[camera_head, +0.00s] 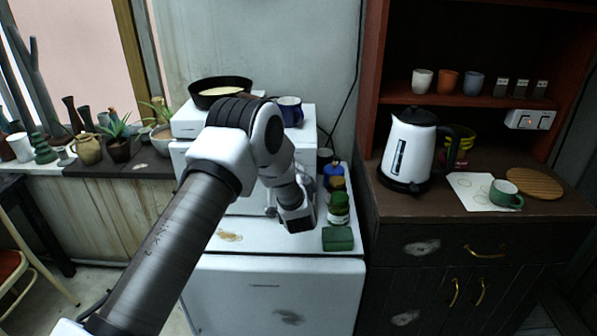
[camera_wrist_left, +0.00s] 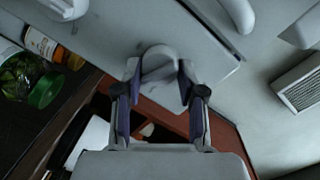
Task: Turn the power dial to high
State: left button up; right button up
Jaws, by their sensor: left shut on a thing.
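The power dial (camera_wrist_left: 158,58) is a white round knob on the pale front panel of the white appliance, seen in the left wrist view. My left gripper (camera_wrist_left: 159,74) has one finger on each side of the knob and is shut on it. In the head view my left arm reaches to the white appliance (camera_head: 308,150) on the counter. There my left gripper (camera_head: 270,210) is partly hidden by the wrist, and the dial is hidden by my arm. The dial's markings are not readable. My right gripper is not in view.
Jars (camera_head: 338,208) and a green block (camera_head: 338,239) stand close to the right of my left wrist. A pan (camera_head: 220,84) and a blue mug (camera_head: 291,112) are on top of the appliance. A white kettle (camera_head: 408,150) stands on the dark cabinet at right.

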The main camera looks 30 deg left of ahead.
pick_arm(q)
jog(key=shift+w+f+m+y+p, duration=0.1)
jog(key=shift+m+y+p, duration=0.4)
jog(key=shift+m, duration=2.7)
jog(key=shift+m+y+p, duration=0.3)
jog(key=shift+m+p, duration=0.3)
jog(key=shift+m, duration=2.6)
jog(key=o, duration=1.1)
jog(key=shift+o, duration=0.2)
jog(key=shift+a+f, duration=0.1)
jog(key=v, duration=1.2)
jog(key=shift+f, duration=0.15)
